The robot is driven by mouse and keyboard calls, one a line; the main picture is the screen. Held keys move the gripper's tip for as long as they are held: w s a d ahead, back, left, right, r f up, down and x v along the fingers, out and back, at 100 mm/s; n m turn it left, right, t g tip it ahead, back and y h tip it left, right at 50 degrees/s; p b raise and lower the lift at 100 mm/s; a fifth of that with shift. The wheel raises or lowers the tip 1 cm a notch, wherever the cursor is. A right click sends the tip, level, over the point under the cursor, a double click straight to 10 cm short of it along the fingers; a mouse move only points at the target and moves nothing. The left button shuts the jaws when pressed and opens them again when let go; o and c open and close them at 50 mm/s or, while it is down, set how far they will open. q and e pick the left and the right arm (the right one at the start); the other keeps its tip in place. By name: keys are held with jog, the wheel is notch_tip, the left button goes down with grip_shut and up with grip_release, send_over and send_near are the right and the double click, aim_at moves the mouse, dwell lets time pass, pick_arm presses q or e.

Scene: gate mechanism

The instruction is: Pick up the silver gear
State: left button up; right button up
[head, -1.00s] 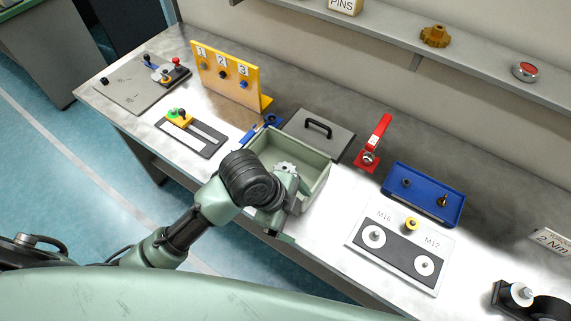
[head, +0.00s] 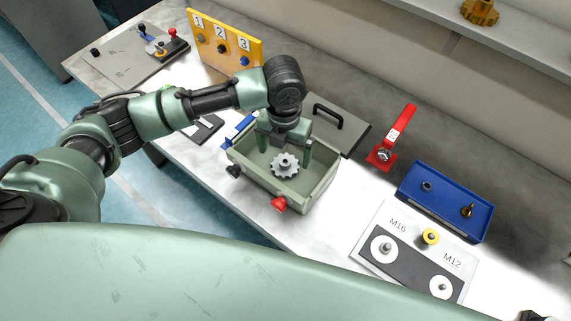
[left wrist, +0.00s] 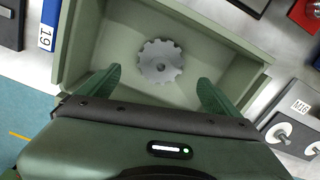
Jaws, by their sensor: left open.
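The silver gear (head: 285,165) lies inside the grey-green open box (head: 318,198). It has a toothed rim and a small hub in its middle. In the left wrist view the gear (left wrist: 160,62) rests on the floor of the box (left wrist: 225,45), beyond and between the two fingers. My left gripper (head: 285,158) points down over the box and is open, with a finger to each side and nothing between them. In the left wrist view its fingertips (left wrist: 152,80) sit apart, short of the gear. My right gripper is not in view.
A grey lid with a black handle (head: 328,115) lies behind the box. A red lever (head: 397,135) and a blue tray (head: 447,203) stand to the right. Red (head: 279,204) and black (head: 234,171) knobs sit at the box's front. A numbered yellow panel (head: 222,45) stands back left.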

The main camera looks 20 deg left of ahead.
aim_at(285, 161)
pick_arm(q)
notch_tip(285, 161, down, 2)
jog(key=shift+w+f+p, duration=0.1)
jog(key=shift+w+p, duration=0.05)
jog(key=shift+p, duration=0.45)
notch_tip(285, 161, down, 3)
jog(key=shift+w+r, duration=0.1)
jog(key=shift+r, duration=0.1)
jog(key=shift+f+p, duration=0.25)
jog(key=shift+p, duration=0.05)
jog(key=shift+f, duration=0.15)
jog(key=c, duration=1.8)
jog(key=shift+c, duration=0.2)
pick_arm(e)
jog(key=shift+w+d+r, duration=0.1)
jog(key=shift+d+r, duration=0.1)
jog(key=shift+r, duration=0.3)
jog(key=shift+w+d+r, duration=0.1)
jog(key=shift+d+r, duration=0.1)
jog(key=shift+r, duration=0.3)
